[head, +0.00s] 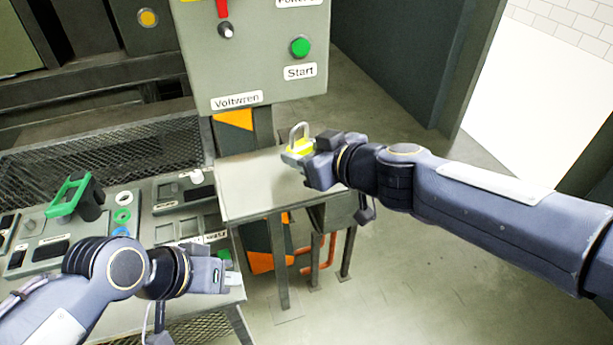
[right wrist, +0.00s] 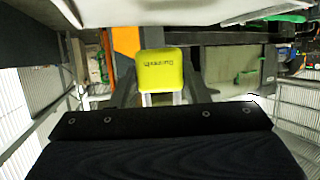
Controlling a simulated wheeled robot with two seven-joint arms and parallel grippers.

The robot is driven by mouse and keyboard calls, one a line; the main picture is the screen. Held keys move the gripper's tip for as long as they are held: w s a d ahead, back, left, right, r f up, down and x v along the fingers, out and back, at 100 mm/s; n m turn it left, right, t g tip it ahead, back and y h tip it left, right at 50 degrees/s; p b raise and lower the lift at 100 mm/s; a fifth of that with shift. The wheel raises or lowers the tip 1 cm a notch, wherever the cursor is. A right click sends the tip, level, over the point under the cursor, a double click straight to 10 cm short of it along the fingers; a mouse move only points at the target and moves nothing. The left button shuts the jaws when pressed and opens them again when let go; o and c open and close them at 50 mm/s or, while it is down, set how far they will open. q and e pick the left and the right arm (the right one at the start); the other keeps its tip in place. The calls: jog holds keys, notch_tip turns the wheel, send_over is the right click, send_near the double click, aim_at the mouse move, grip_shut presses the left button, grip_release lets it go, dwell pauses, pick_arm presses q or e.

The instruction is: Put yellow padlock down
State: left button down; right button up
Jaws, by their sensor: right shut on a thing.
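The yellow padlock (head: 296,154) shows at the tip of my right gripper (head: 308,158), with its grey shackle pointing up. My right gripper is shut on it. In the right wrist view the yellow padlock body (right wrist: 163,70) shows between the fingers, with its shackle towards the camera. It is over the right part of the small metal shelf (head: 250,193); whether it touches the shelf I cannot tell. My left gripper (head: 226,276) is low at the left, over the tray table's front corner, with no padlock at it; its opening cannot be made out.
A grey control box (head: 258,75) with a green start button (head: 300,47) stands behind the shelf. A tray (head: 138,212) with a green clamp-like part (head: 69,195) and small items lies at left. The shelf's middle is bare. Open floor lies to the right.

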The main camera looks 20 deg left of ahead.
jog(key=shift+w+f, duration=0.2)
jog(key=shift+f, duration=0.05)
jog(key=f+b, duration=0.1)
jog(key=f, duration=0.1)
jog(key=f+b, duration=0.1)
jog(key=f, duration=0.1)
jog(key=shift+w+b, duration=0.35)
jog(key=shift+r, duration=0.15)
jog(key=shift+f, duration=0.25)
jog(key=o, duration=1)
jog(key=shift+r, duration=0.15)
